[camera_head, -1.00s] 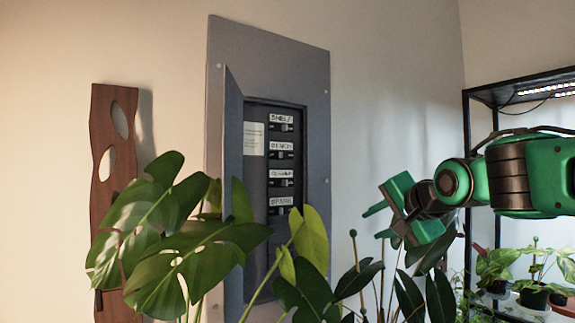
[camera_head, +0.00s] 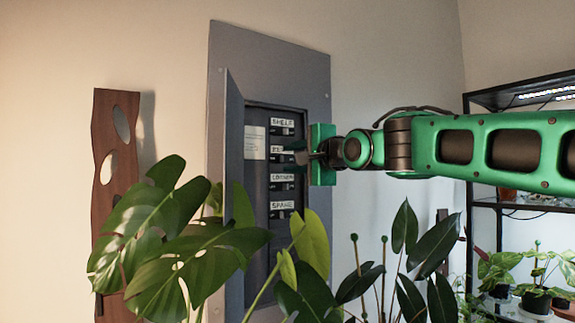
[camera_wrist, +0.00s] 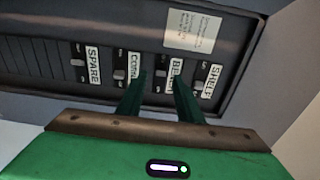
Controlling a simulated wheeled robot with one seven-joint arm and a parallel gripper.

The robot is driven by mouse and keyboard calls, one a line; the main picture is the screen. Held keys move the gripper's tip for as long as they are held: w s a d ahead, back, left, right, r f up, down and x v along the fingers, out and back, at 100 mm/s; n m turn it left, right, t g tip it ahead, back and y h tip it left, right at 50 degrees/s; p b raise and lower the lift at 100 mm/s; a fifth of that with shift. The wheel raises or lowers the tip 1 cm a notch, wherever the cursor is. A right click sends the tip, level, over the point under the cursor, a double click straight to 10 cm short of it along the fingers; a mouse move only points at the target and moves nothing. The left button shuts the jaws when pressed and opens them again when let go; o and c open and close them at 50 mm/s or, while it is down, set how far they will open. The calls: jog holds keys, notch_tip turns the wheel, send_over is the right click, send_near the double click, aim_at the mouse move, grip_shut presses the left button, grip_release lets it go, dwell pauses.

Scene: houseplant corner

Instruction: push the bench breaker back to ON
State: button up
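The breaker panel (camera_head: 320,95) is a grey wall box with its door swung open at the left. Inside is a column of labelled breakers: SHELF, a partly covered "BE…" label (camera_head: 277,149), CORNER and SPARE. My gripper (camera_head: 310,154) is at the panel, covering the bench breaker's switch in the head view. In the wrist view, my gripper (camera_wrist: 160,76) has its two green fingers apart, with the bench breaker (camera_wrist: 160,87) in the gap and its label (camera_wrist: 175,72) partly behind a finger. I cannot tell whether the fingers touch it, nor the switch's position.
The shelf breaker (camera_wrist: 198,88) and corner breaker (camera_wrist: 120,74) lie close on either side of the fingers. The panel door (camera_head: 233,130) stands out at the left. Large monstera leaves (camera_head: 165,245) rise before the panel's lower part. A black plant shelf (camera_head: 470,180) stands right.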

jog(key=shift+x, duration=1.3)
grip_shut()
jog(key=shift+w+d+f+n, duration=0.1)
jog(key=shift+w+d+n, duration=0.05)
jog(key=shift+n, duration=0.15)
jog(key=shift+w+d+n+g+y, duration=0.25)
jog(key=shift+n+g+y, duration=0.4)
jog(key=shift+y, duration=0.2)
jog(key=shift+w+d+n+g+y, duration=0.1)
jog(key=shift+d+n+g+y, duration=0.15)
jog(key=shift+n+g+y, duration=0.5)
jog(key=shift+w+d+f+n+g+y, duration=0.1)
jog(key=shift+w+d+n+g+y, duration=0.05)
jog(key=shift+n+g+y, duration=0.55)
jog(key=shift+w+d+n+g+y, duration=0.15)
jog(key=shift+n+g+y, duration=0.35)
jog(key=shift+g, duration=0.7)
